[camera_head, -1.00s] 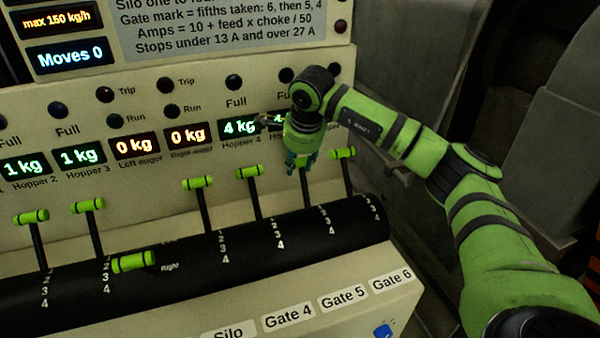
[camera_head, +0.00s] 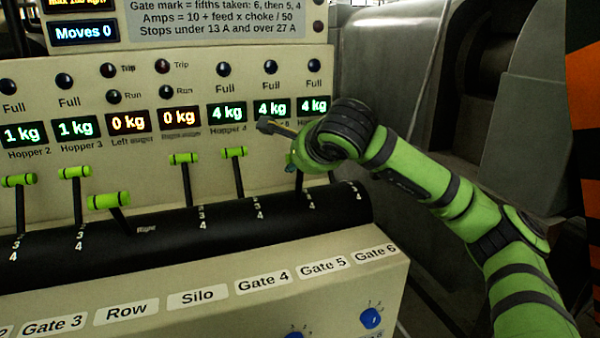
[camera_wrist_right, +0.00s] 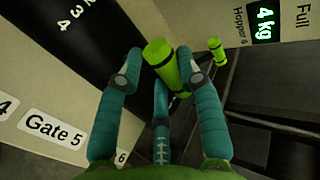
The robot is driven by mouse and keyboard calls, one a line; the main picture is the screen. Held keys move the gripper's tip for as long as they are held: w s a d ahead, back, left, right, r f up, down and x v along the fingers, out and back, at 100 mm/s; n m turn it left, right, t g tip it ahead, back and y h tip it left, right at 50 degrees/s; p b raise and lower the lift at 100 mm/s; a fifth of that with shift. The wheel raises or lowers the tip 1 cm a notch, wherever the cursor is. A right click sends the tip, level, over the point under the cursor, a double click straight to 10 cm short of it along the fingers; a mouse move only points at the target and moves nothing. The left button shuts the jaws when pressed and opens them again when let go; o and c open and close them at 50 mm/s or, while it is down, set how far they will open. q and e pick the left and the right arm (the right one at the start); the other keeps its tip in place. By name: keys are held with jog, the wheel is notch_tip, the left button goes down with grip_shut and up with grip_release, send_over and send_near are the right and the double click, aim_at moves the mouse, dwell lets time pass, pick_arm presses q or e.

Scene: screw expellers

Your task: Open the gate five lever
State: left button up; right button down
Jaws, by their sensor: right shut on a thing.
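The gate five lever shows in the head view as a dark stem (camera_head: 299,183) below my right gripper (camera_head: 293,160). Its top is hidden by the gripper and wrist. In the right wrist view its green handle (camera_wrist_right: 161,58) sits between the teal fingers of my right gripper (camera_wrist_right: 160,68), which is shut on it. The Gate 5 label (camera_head: 323,267) is on the front panel and also shows in the wrist view (camera_wrist_right: 52,130). My left gripper is in neither view.
The gate four lever (camera_head: 234,153) stands just left of my right gripper. The gate six lever (camera_wrist_right: 216,46) stands close beside it in the wrist view. More green-handled levers line the black drum (camera_head: 130,237) to the left. The hopper 4 display (camera_head: 227,112) reads 4 kg.

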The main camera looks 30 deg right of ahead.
jog(key=shift+s+a+f, duration=0.3)
jog(key=shift+s+f, duration=0.2)
jog(key=shift+f, duration=0.05)
jog(key=c, duration=0.8)
grip_release()
jog(key=v, duration=1.2)
jog(key=shift+w+r, duration=0.1)
jog(key=shift+r, duration=0.05)
